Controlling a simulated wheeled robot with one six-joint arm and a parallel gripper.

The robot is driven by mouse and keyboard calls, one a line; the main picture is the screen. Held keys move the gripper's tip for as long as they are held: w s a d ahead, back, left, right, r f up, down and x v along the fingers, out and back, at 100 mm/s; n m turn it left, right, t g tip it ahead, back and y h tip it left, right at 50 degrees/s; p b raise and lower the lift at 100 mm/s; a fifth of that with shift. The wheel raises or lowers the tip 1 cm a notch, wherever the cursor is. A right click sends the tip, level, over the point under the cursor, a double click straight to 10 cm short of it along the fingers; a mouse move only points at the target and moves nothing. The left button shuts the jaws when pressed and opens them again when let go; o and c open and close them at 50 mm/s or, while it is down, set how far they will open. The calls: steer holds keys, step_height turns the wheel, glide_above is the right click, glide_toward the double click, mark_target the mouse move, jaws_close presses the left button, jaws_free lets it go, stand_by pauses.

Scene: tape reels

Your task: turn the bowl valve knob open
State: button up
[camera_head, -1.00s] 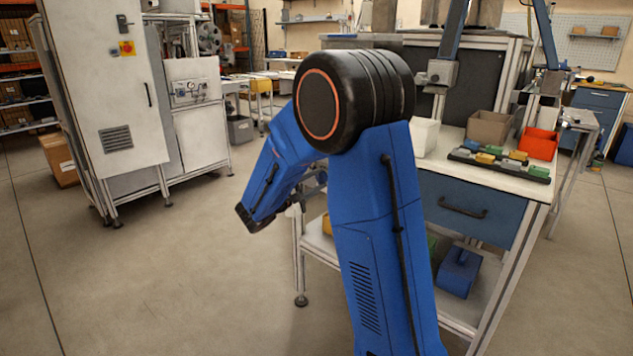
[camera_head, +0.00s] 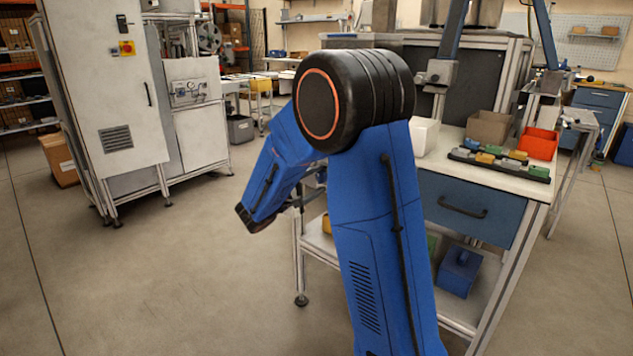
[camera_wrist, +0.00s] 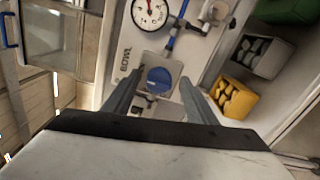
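My gripper (camera_wrist: 161,82) is open and empty. Its two grey fingers appear on either side of the knob in the picture; I cannot tell whether they reach its depth, and no contact shows. In the head view my blue arm hides the knob and most of the gripper.
In the wrist view a round pressure gauge (camera_wrist: 149,12) and blue tubing (camera_wrist: 181,22) are near the knob. A yellow bin (camera_wrist: 235,98) and a grey bin (camera_wrist: 262,54) stand at the right. The head view shows a workbench (camera_head: 508,178) beside my arm and open floor at left.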

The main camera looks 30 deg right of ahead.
steer(key=v, duration=1.7)
steer(key=shift+a, duration=0.2)
steer(key=shift+s, duration=0.1)
steer(key=shift+r, duration=0.1)
steer(key=s+d+f+m+g+y, duration=0.1)
steer(key=s+d+m+g+y, duration=0.2)
steer(key=s, duration=0.7)
steer(key=s+d+f+m+g+y, duration=0.1)
steer(key=s+d+g+y, duration=0.35)
steer(key=s, duration=0.65)
steer(key=s+a+f+m+t+y, duration=0.1)
steer(key=s+a+m+t+y, duration=0.1)
steer(key=s+a+t+y, duration=0.4)
steer(key=shift+s+a+f+y, duration=0.2)
steer(key=shift+s+a+y, duration=1.4)
steer(key=shift+s, duration=1.6)
